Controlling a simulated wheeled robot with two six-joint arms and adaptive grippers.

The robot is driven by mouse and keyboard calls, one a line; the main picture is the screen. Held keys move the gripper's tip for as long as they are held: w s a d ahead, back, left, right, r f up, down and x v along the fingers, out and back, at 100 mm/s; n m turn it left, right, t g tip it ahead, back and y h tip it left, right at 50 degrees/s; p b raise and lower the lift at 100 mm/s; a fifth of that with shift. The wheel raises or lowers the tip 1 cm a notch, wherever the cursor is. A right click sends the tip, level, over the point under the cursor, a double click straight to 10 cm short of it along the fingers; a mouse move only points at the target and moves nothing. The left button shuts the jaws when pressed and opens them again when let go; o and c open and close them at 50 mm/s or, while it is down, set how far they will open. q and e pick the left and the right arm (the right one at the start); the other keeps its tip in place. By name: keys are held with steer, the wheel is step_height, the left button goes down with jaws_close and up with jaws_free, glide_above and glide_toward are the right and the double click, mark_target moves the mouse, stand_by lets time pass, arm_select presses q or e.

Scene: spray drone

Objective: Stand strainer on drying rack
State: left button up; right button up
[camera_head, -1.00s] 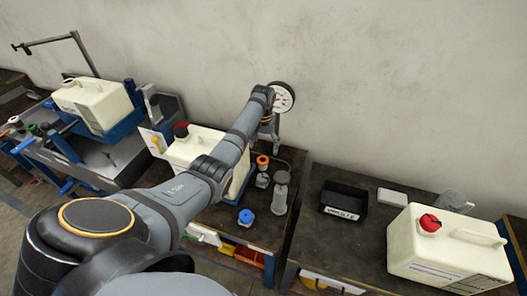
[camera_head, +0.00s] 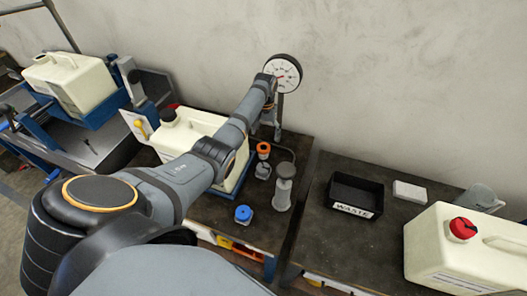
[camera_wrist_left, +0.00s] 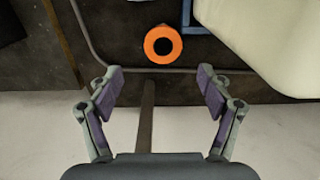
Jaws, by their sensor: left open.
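My left gripper (camera_head: 266,128) hangs over the back of the middle bench, near the round gauge, and is partly hidden by my arm. In the left wrist view its open fingers (camera_wrist_left: 160,82) hold nothing. An orange ring (camera_wrist_left: 163,45) lies just beyond the fingertips, apart from them. It also shows in the head view (camera_head: 263,149). A grey cylinder (camera_head: 284,187) stands upright on the bench; I cannot tell whether it is the strainer. A folded grey piece (camera_head: 480,197) stands at the right bench's back; I cannot tell whether it is the drying rack. My right gripper is not in view.
A blue-capped item (camera_head: 243,214) and a pale canister (camera_head: 200,125) stand on the middle bench. The gauge (camera_head: 283,73) rises at the back. The right bench holds a black WASTE bin (camera_head: 358,209), a white block (camera_head: 409,191) and a red-capped canister (camera_head: 450,250).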

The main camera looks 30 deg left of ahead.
mark_target(264, 148)
arm_select(q)
step_height(264, 148, down, 2)
steer(key=shift+s+f, duration=0.1)
steer(key=shift+f, duration=0.45)
steer(key=f, duration=0.4)
steer(key=shift+s+a, duration=0.15)
steer(key=shift+s, duration=0.05)
steer(key=shift+w+f, duration=0.1)
steer(key=shift+f, duration=0.4)
steer(key=c, duration=1.2)
